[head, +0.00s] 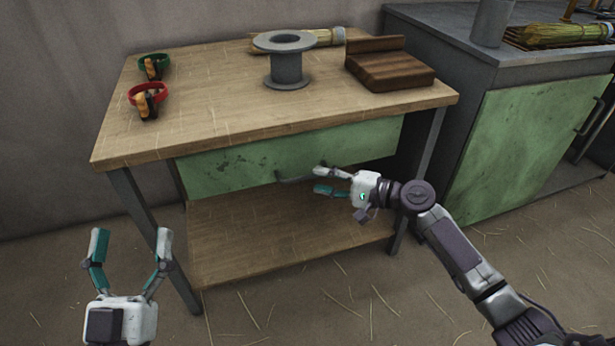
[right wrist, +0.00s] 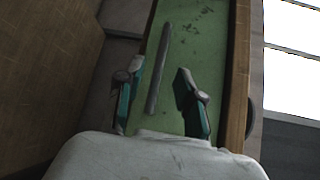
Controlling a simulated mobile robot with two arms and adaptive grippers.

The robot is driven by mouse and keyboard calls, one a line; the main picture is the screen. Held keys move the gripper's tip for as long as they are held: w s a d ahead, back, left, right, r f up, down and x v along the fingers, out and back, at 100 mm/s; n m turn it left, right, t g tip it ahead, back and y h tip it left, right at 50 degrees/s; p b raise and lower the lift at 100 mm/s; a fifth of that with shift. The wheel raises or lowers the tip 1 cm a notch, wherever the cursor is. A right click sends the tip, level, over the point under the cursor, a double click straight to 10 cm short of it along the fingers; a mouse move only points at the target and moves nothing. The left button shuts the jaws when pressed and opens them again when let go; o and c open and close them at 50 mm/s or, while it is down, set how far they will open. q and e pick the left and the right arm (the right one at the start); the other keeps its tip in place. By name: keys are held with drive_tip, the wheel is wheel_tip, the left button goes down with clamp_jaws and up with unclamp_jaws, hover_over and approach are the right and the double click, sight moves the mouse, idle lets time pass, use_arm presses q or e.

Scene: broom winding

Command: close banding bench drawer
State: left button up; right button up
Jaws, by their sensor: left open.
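The banding bench (head: 215,100) has a wooden top and a green drawer front (head: 240,165) below its front edge. No open drawer interior shows; I cannot tell whether the front is fully flush. A grey bar handle (head: 293,179) runs along the front, and it also shows in the right wrist view (right wrist: 160,65). My right gripper (head: 325,181) is open at the handle's right end. In the right wrist view, the handle's near end lies between its spread fingers (right wrist: 158,98), with no clear grip. My left gripper (head: 131,243) is open and empty, low in front of the bench's left side.
On the bench top are a grey spool (head: 287,68), a wooden block (head: 390,70), a broom head (head: 325,37), and green (head: 153,65) and red (head: 148,97) banding rolls. A lower shelf (head: 265,235) sits below. A green-doored cabinet (head: 515,135) stands right. Straw litters the floor.

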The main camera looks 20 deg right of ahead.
drive_tip(key=v, duration=0.6)
drive_tip(key=shift+d, duration=0.2)
drive_tip(key=shift+s, duration=0.1)
